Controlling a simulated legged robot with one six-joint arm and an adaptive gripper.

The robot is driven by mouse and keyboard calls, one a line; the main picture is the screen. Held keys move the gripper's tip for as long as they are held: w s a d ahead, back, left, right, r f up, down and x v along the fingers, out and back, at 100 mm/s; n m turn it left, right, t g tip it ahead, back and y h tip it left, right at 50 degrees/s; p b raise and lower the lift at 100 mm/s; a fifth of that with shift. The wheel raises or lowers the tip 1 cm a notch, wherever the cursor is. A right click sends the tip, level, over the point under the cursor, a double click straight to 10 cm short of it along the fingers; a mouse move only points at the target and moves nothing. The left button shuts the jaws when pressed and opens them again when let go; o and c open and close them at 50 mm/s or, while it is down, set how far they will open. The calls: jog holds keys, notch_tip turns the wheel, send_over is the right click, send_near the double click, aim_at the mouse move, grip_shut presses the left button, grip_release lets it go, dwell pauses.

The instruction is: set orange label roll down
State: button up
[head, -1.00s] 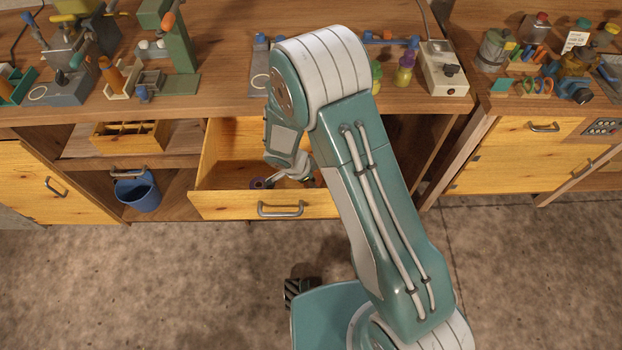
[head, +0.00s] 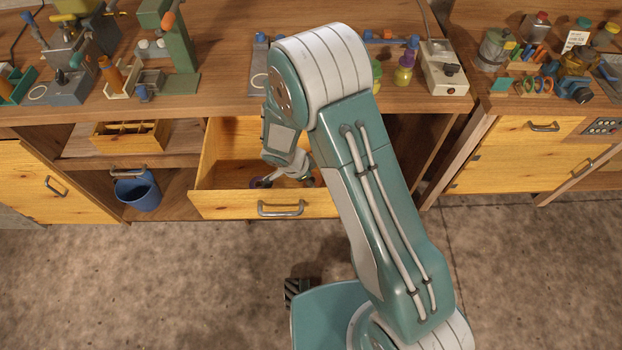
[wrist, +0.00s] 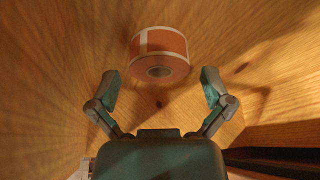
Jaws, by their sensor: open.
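The orange label roll (wrist: 158,55) has a pale edge band and a dark core hole. In the wrist view it sits against bare wood, just beyond my fingertips and between their lines. My gripper (wrist: 160,84) is open, with a finger on each side and gaps between both fingers and the roll. In the head view my gripper (head: 281,180) is low inside the open drawer (head: 226,176). I cannot make out the roll in the head view, where my arm hides part of the drawer.
The drawer's front carries a metal handle (head: 281,208). A small purple item (head: 260,183) shows in the drawer beside my gripper. A blue bucket (head: 138,190) and a divided wooden box (head: 130,135) are to the left. The bench above (head: 225,90) holds several tools and bottles.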

jog(key=v, duration=1.1)
jog(key=s+d+r+n+t+y, duration=0.1)
jog(key=s+d+r+n, duration=0.15)
jog(key=d+r, duration=0.4)
jog(key=s+d+r+n+y, duration=0.1)
jog(key=s+d+r+n, duration=0.15)
jog(key=r, duration=0.75)
jog(key=s+d+r+n+t+y, duration=0.1)
jog(key=s+d+r+n, duration=0.3)
jog(key=s+r, duration=0.1)
jog(key=s+d+r+n+t+y, duration=0.1)
jog(key=s+d+r+n+t, duration=0.1)
jog(key=s+r+n, duration=0.3)
jog(key=s+d, duration=0.1)
jog(key=s, duration=0.2)
jog(key=shift+d, duration=0.4)
